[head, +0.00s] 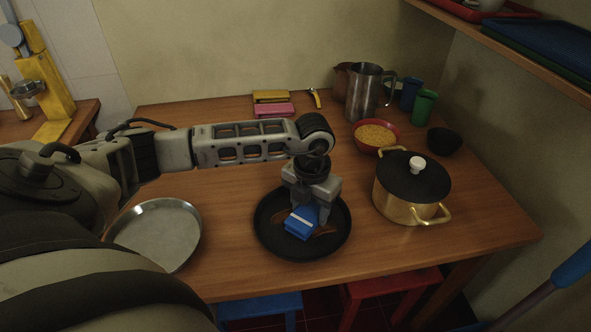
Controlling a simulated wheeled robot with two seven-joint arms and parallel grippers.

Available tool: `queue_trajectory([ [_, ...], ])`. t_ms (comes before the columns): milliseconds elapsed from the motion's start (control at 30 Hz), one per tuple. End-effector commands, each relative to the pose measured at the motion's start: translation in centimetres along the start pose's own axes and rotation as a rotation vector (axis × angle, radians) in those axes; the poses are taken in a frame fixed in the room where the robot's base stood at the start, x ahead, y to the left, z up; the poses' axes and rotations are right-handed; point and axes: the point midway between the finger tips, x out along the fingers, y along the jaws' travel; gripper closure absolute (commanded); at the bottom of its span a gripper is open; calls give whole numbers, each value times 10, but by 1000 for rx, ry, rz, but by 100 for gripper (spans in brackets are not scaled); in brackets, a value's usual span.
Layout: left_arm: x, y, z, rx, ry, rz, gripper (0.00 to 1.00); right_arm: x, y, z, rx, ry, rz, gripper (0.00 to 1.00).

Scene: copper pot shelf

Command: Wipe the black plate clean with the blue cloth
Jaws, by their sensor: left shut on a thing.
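The black plate (272,246) lies near the front edge of the wooden table, with brownish smears on its inner surface. The blue cloth (299,225), with a pale stripe, is inside the plate. My left gripper (312,208) points down over the plate and is shut on the cloth. The cloth looks low against the plate's surface, though exact contact is hard to tell. The gripper hides part of the plate's back. My right gripper is not in view.
A brass pot (408,200) with a black lid stands close to the plate's right. A metal pan (160,235) lies to the left. Behind are a red bowl (376,148) of yellow food, a dark bowl (444,141), a steel pitcher (364,95) and a green cup (424,106).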

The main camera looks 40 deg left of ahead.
Motion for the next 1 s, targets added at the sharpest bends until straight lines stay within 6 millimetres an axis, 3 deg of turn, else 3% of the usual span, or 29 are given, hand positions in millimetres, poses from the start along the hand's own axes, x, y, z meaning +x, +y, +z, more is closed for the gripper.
queue_trajectory([
  [67,-2,-3,0,-2,0,-1,66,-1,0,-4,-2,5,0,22],
  [200,-25,-2,0,-1,-2,1,66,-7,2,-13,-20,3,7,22],
  [467,-48,-2,0,-1,-1,0,66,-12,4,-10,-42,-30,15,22],
  [700,-70,-2,0,-1,-1,0,66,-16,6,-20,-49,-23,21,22],
  [1000,-80,-2,0,-2,0,1,66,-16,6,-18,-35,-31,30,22],
])
